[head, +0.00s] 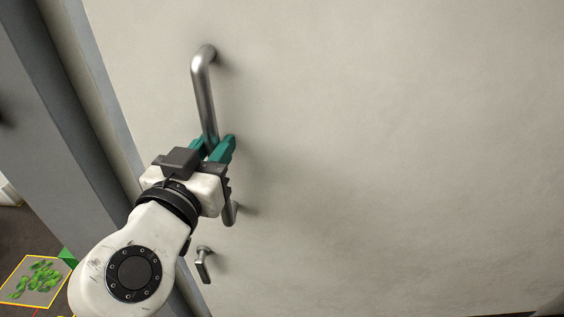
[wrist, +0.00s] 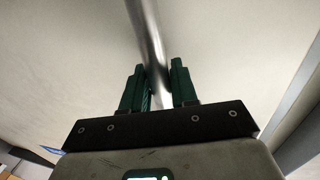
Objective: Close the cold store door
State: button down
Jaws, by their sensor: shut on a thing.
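The cold store door (head: 380,150) is a large pale panel that fills most of the head view; it also shows in the wrist view (wrist: 230,40). A long metal bar handle (head: 204,95) runs up its left side. My gripper (head: 214,147) has its teal fingers shut on the bar near its middle. In the wrist view the bar (wrist: 148,35) passes between the two fingers (wrist: 158,85). My gripper and wrist hide part of the bar. Whether the door is fully against its frame I cannot tell.
A small metal lever (head: 203,264) sits on the door below the bar. A grey frame or wall edge (head: 60,120) stands to the left. At the lower left, a yellow-edged panel with green leaves (head: 38,280) lies over a dark floor.

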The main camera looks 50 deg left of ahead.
jog(key=s+a+b, duration=0.1)
jog(key=s+a, duration=0.1)
jog(key=s, duration=0.1)
jog(key=s+a+b, duration=0.1)
jog(key=s+a, duration=0.2)
jog(key=s+a+b, duration=0.1)
jog(key=s+a, duration=0.2)
jog(key=s, duration=0.1)
jog(key=c, duration=1)
grip_release()
jog(key=shift+s+a, duration=0.1)
jog(key=shift+s, duration=0.05)
jog(key=v, duration=1)
jog(key=shift+s+d+b, duration=0.25)
jog(key=shift+b, duration=0.05)
